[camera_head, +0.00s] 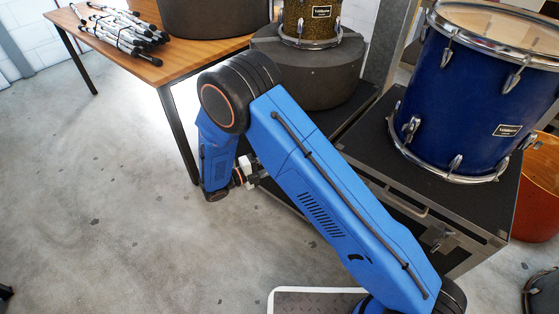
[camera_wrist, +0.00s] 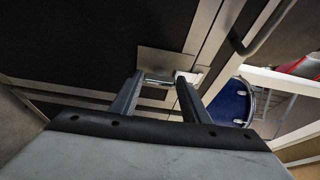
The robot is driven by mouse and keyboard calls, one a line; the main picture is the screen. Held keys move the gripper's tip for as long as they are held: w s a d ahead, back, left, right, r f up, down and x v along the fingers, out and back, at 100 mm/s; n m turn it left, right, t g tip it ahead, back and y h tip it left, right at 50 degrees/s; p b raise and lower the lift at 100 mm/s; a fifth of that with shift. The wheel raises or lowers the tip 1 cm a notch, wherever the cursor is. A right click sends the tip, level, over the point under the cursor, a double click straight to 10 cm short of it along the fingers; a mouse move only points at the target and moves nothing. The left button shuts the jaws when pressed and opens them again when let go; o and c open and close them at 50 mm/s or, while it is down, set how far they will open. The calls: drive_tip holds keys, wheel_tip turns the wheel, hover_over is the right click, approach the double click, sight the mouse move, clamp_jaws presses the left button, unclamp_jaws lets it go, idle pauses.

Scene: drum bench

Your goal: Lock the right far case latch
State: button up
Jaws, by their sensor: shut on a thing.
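In the wrist view, my gripper (camera_wrist: 159,78) reaches up to a case latch (camera_wrist: 165,63) with a metal plate on the dark case wall, beside the pale metal edging. Its two fingers stand either side of the latch's small bright metal part and are shut on it. Whether the latch is locked cannot be told. In the head view, the black case (camera_head: 420,190) with metal edges stands at the right. My gripper end is mostly hidden behind my blue arm there, and the held latch does not show. Another latch (camera_head: 447,240) shows on the case's near side.
A blue drum (camera_head: 470,95) stands on the case. A dark round case (camera_head: 310,68) with a yellowish drum (camera_head: 309,18) on it stands behind my arm. A wooden table (camera_head: 190,50) with folded stands (camera_head: 120,30) is at the upper left. The floor at the left is clear.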

idle(0.4)
drive_tip(key=o, duration=1)
drive_tip(key=shift+o, duration=0.2)
drive_tip(key=shift+a, duration=0.1)
drive_tip(key=v, duration=1.7)
drive_tip(key=shift+a, duration=0.15)
